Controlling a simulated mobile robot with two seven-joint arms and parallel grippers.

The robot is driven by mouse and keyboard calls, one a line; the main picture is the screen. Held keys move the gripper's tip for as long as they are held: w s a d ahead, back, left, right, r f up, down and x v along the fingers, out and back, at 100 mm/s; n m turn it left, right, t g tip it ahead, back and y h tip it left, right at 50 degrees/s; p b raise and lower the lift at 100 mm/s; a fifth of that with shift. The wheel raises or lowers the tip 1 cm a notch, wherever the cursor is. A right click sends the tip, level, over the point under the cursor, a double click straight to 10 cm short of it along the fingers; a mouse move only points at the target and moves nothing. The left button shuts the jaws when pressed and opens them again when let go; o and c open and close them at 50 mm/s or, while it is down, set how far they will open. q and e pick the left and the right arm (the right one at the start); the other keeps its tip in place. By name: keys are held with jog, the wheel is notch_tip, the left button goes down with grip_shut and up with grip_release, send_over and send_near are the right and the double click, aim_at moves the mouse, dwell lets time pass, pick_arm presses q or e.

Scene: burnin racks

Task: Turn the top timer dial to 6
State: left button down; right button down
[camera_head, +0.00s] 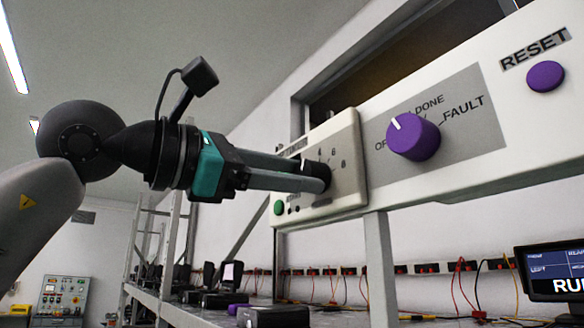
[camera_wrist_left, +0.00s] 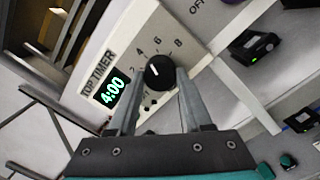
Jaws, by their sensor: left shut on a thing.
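The top timer panel (camera_head: 350,140) is a pale box on the left end of the long white panel. In the left wrist view its dial (camera_wrist_left: 160,72) is a round black knob with a white mark pointing up-left, near the 4. The numbers 2, 4, 6 and 8 are printed around it. The green display (camera_wrist_left: 112,92) reads 4:00. My left gripper (camera_head: 318,178) reaches the panel from the left, its fingers shut on the dial from both sides; it also shows in the left wrist view (camera_wrist_left: 157,98). In the head view the fingers mostly hide the dial. My right gripper is not in view.
A purple selector knob (camera_head: 413,137) sits just right of the timer, with a purple RESET button (camera_head: 545,76) farther right. A green button (camera_head: 278,207) is at the timer's lower left. Below are a shelf with dark devices, cables and a monitor (camera_head: 553,286).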

pick_arm(q)
jog(key=m, duration=0.3)
jog(key=shift+r+m+p, duration=0.1)
jog(key=shift+m+p, duration=0.3)
jog(key=shift+m, duration=0.3)
jog(key=shift+c, duration=1.6)
grip_release()
jog(key=b+v, duration=0.3)
jog(key=v, duration=1.2)
jog(key=shift+a+b, duration=0.2)
jog(key=shift+b, duration=0.2)
